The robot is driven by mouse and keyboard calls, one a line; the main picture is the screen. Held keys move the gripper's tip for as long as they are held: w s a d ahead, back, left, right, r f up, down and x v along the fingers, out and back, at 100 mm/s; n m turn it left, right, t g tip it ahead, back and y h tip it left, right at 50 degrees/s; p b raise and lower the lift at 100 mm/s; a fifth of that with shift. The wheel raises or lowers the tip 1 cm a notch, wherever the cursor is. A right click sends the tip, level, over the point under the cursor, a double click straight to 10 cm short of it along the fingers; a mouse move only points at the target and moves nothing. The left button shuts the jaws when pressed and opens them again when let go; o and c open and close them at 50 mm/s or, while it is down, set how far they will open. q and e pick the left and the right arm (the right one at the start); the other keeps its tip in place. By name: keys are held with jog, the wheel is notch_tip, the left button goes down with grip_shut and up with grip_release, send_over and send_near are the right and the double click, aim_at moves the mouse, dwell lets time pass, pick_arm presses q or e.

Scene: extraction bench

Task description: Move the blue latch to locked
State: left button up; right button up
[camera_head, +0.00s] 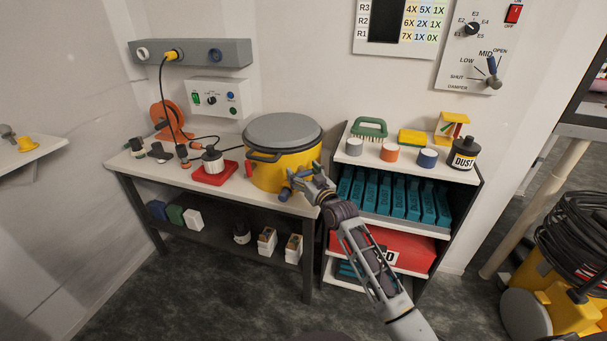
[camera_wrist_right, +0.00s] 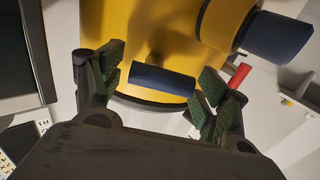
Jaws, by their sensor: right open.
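The yellow drum (camera_head: 280,165) with a grey lid (camera_head: 284,130) stands at the right end of the bench. In the right wrist view, the blue latch (camera_wrist_right: 163,81) is a short dark-blue bar in front of the drum's yellow wall (camera_wrist_right: 150,35). It lies in the gap between the fingers of my right gripper (camera_wrist_right: 155,88), with space on both sides. In the head view, my right gripper (camera_head: 303,178) is at the drum's front right and I cannot make out the latch there. My right gripper is open. My left gripper is out of view.
A blue-ended port (camera_head: 285,194) juts from the drum; it also shows in the wrist view (camera_wrist_right: 280,38). A red piece (camera_wrist_right: 239,75) is near the right finger. A shelf unit (camera_head: 393,172) stands just right of the bench. A red tray (camera_head: 214,176) lies left.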

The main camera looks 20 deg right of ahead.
jog(key=c, duration=1)
jog(key=shift+c, duration=0.2)
